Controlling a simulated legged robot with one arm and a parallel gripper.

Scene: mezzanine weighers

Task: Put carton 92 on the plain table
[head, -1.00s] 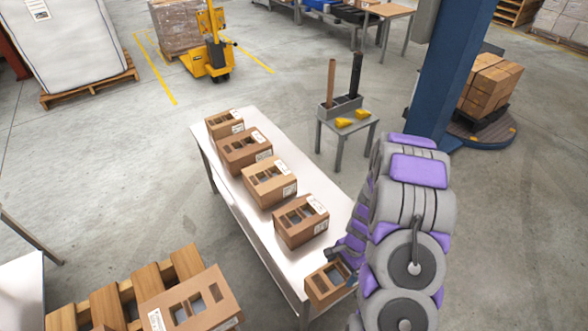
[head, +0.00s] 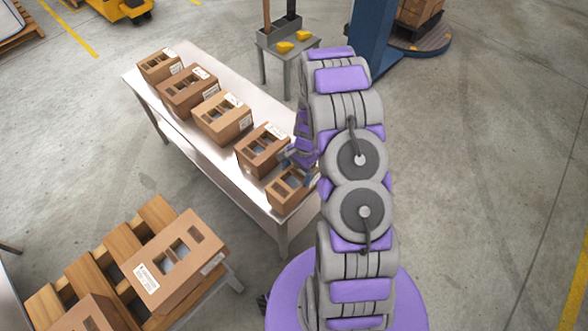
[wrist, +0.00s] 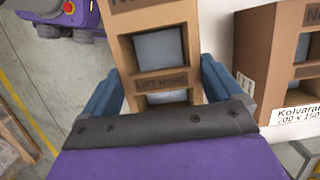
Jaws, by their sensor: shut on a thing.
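My gripper (head: 299,163) is shut on a brown carton (head: 284,196) with window openings, at the near end of the long white-topped table (head: 185,135). I cannot tell whether this carton rests on the top or hangs just above it. In the wrist view the carton (wrist: 160,84) sits between the blue fingers of my gripper (wrist: 163,72), with "lift here" printed on its bar. No number 92 is readable, so I cannot tell which carton is 92 or which table is the plain one.
Several similar cartons stand in a row on the table; the closest (head: 262,150) is just beyond the held one. A wooden pallet stand (head: 85,270) with cartons (head: 172,262) is at lower left. A small grey table (head: 290,42) and a blue column (head: 372,35) stand behind. Floor at right is clear.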

